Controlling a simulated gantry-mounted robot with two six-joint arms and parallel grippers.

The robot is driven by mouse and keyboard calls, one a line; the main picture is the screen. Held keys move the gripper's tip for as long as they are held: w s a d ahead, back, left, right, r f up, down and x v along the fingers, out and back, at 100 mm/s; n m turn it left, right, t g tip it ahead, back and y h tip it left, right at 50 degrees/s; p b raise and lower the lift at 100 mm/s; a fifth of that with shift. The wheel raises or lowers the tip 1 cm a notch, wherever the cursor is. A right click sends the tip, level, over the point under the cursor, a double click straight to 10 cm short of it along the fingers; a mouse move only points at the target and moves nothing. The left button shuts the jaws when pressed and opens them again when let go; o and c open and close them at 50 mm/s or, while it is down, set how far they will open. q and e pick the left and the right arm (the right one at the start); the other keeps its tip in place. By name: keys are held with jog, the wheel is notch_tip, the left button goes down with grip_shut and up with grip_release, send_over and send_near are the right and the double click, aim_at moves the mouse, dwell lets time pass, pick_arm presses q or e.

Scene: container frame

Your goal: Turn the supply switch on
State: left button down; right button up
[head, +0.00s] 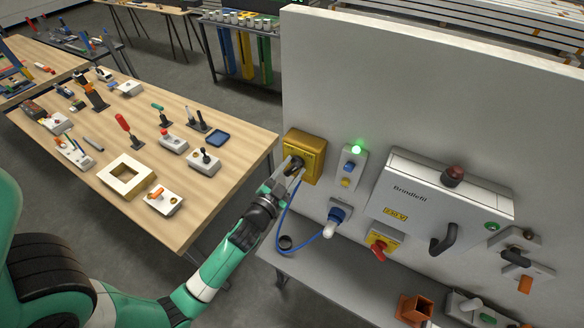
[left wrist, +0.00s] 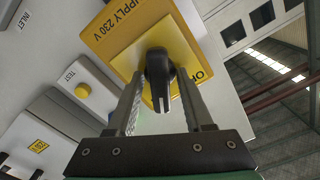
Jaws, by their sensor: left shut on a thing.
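The supply switch is a yellow box (head: 306,151) on the left edge of the pale panel. In the left wrist view its yellow plate (left wrist: 113,29) reads "SUPPLY 230 V", and part of an "OF…" label shows at the knob's lower right. My left gripper (head: 294,166) reaches the front of the switch with its fingers on both sides of the black knob (left wrist: 159,67), shut on it. The knob's pale-marked end points down between the fingers in the left wrist view. A green lamp (head: 356,150) right of the switch is lit. My right gripper is not in view.
A blue plug (head: 338,214) with a blue cable is below the switch. A grey Brindlehl box (head: 412,195) with a red button and black handle is to the right. A yellow-red switch (head: 379,246) sits below. A wooden table (head: 97,185) with several devices stands left.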

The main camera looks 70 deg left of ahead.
pick_arm(q)
jog(key=shift+m+p, duration=0.3)
jog(key=shift+m, duration=1.1)
jog(key=c, duration=0.7)
grip_release()
jog(key=b+v, duration=0.4)
jog(key=v, duration=0.7)
jog(key=shift+s+d, duration=0.25)
